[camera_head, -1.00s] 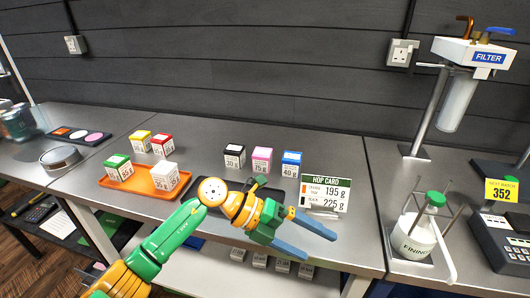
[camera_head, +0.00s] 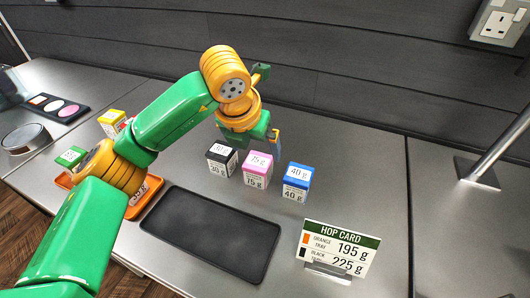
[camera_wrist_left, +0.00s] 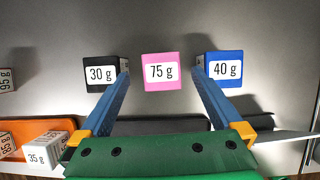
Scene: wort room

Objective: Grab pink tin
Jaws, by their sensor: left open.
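The pink tin (camera_head: 257,170), marked 75 g, stands upright on the steel bench between a black tin (camera_head: 221,160), marked 30 g, and a blue tin (camera_head: 297,182), marked 40 g. My left gripper (camera_head: 272,140) is above and behind this row, its fingers partly hidden by its own body. In the left wrist view the open jaws (camera_wrist_left: 161,80) spread on both sides of the pink tin (camera_wrist_left: 161,71), with nothing between them. The finger tips overlap the inner edges of the black tin and the blue tin there. My right gripper is not in view.
An empty dark tray (camera_head: 212,234) lies in front of the row. A hop card stand (camera_head: 338,250) stands at front right. An orange tray (camera_head: 64,181) with tins is at left, partly behind my arm. The bench right of the blue tin is clear.

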